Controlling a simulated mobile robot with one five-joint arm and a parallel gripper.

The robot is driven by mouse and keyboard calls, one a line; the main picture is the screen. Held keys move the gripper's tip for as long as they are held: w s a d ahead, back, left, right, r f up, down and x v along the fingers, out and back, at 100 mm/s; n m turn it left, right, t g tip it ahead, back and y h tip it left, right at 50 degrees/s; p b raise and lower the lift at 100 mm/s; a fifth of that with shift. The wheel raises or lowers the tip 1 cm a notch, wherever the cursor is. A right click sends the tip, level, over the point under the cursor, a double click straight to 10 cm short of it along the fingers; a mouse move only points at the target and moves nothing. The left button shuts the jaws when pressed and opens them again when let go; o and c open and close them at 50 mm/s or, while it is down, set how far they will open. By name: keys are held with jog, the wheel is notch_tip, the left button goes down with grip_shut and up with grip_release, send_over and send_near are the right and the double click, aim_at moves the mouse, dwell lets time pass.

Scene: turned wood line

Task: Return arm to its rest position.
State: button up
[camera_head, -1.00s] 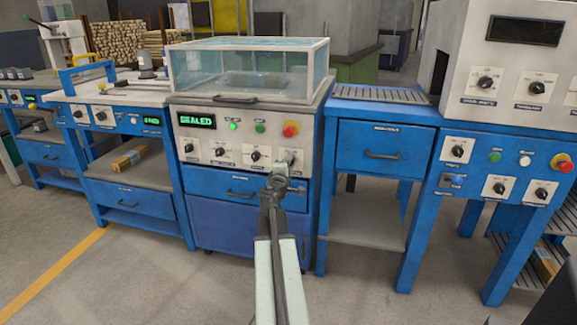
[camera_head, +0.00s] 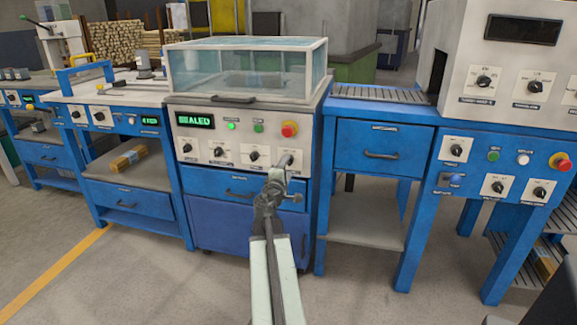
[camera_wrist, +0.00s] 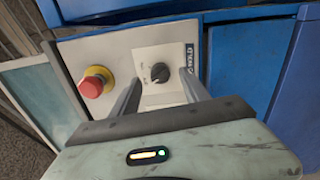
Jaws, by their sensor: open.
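My gripper (camera_head: 287,160) is in front of the right end of the middle machine's control panel (camera_head: 222,152) in the head view. In the wrist view its two fingers are spread apart, with nothing between them that I can see held. Beyond the fingertips (camera_wrist: 160,80) is a black knob (camera_wrist: 160,72) on a white plate marked HOLD. Whether the fingers are clear of the plate is hard to tell. My arm (camera_head: 272,265) reaches forward from the bottom middle, still extended toward the panel.
A red emergency button (camera_head: 289,129) on a yellow base sits close to my gripper; it also shows in the wrist view (camera_wrist: 92,86). A clear-lidded box (camera_head: 248,70) tops the machine. A blue drawer table (camera_head: 385,147) stands to the right. The floor in front is open.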

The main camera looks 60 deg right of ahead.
jog(key=v, duration=0.3)
jog(key=shift+s+a, duration=0.15)
jog(key=shift+a, duration=0.15)
